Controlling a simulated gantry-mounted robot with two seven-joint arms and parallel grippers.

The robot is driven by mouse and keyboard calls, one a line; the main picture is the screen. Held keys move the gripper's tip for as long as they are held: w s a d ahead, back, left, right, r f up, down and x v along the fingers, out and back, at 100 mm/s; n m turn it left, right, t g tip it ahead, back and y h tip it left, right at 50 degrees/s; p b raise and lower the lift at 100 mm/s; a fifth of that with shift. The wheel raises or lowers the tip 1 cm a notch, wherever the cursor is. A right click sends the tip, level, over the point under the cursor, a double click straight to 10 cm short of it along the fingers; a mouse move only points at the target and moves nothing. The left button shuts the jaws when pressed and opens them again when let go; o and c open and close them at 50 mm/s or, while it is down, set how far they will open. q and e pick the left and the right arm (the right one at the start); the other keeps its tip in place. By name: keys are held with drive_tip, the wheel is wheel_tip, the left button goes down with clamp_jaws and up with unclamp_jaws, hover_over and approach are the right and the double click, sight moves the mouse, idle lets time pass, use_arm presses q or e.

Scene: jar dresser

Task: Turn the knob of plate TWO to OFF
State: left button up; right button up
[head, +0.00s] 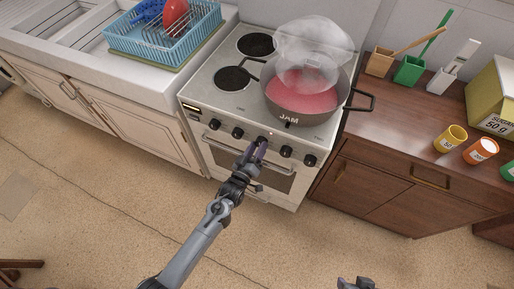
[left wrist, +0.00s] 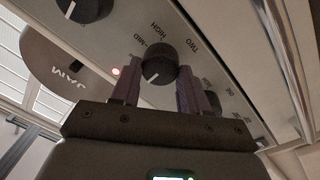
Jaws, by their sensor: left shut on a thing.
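The black knob of plate TWO (left wrist: 160,62) is on the stove's front panel, with the word TWO beside it in the left wrist view. My left gripper (left wrist: 158,82) is shut on this knob, one finger on each side. In the head view my left gripper (head: 258,149) reaches the middle of the knob row and hides most of the knob. Part of my right gripper (head: 356,283) shows at the bottom edge, its jaws unclear.
A steaming pot (head: 289,113) marked JAM, with red contents, stands on the stove top (head: 217,98). A small red light (left wrist: 115,71) glows near the knob. Other knobs (head: 286,151) sit on both sides. The oven handle (head: 225,155) is below; the floor in front is clear.

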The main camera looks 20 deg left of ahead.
use_arm(q)
drive_tip(key=o, duration=1.1)
drive_tip(key=shift+c, duration=0.2)
drive_tip(key=shift+s, duration=0.6)
drive_tip(key=s+p, duration=0.2)
drive_tip(key=s, duration=0.7)
drive_tip(key=shift+s+a+f, duration=0.2)
drive_tip(key=shift+s+a, duration=0.15)
drive_tip(key=shift+a, duration=0.05)
